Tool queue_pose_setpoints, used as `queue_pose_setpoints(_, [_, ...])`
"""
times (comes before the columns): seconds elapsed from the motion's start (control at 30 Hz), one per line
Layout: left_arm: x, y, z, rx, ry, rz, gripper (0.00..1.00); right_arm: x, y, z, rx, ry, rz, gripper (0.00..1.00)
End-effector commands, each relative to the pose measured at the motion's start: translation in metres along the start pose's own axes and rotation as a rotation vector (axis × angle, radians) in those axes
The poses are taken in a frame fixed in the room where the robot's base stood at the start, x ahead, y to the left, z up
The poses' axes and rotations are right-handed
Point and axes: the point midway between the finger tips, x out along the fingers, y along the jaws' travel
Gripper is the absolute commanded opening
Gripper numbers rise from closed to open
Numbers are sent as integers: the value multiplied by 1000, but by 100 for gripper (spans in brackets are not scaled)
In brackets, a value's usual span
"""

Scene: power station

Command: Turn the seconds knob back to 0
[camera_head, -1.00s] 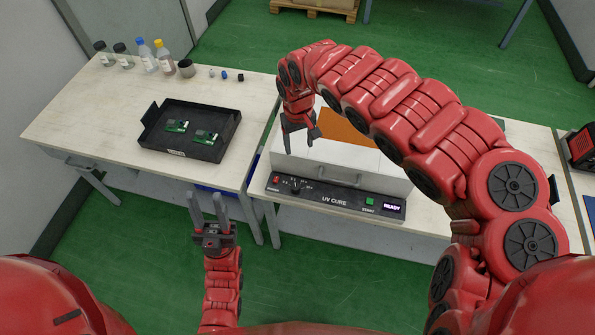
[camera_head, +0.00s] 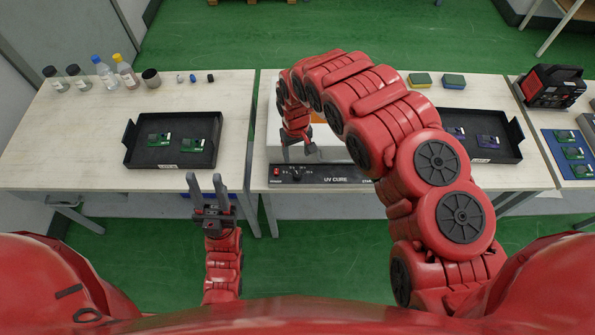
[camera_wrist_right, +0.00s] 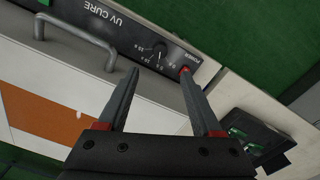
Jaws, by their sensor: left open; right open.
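The seconds knob (camera_head: 296,174) is a small dark dial on the black front panel (camera_head: 340,173) of the UV CURE box. In the right wrist view, the knob (camera_wrist_right: 158,51) has numbers around it; its exact setting is too small to read surely. My right gripper (camera_head: 299,149) is open and empty above the panel's left part. In the wrist view its fingertips (camera_wrist_right: 160,72) lie either side of the knob's line of sight, apparently apart from it. My left gripper (camera_head: 206,181) is open and empty in front of the bench.
A red power switch (camera_wrist_right: 185,69) sits beside the knob, near one right fingertip in the wrist view. The box has a metal handle (camera_wrist_right: 82,30). A black tray (camera_head: 130,150) with green boards stands left. My right arm hides part of the box.

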Motion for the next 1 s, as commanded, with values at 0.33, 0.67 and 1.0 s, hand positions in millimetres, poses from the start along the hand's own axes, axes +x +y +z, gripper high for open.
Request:
queue_pose_setpoints(0.33, [18, -1, -3, 0, 0, 0, 41, 44, -2, 0, -2, 0, -5, 67])
queue_pose_setpoints(0.67, [23, -1, -4, 0, -1, 0, 41, 79, -2, -1, 0, 2, -4, 67])
queue_pose_setpoints(1.0, [10, 0, -2, 0, 0, 0, 41, 112, -1, 0, 1, 0, -1, 67])
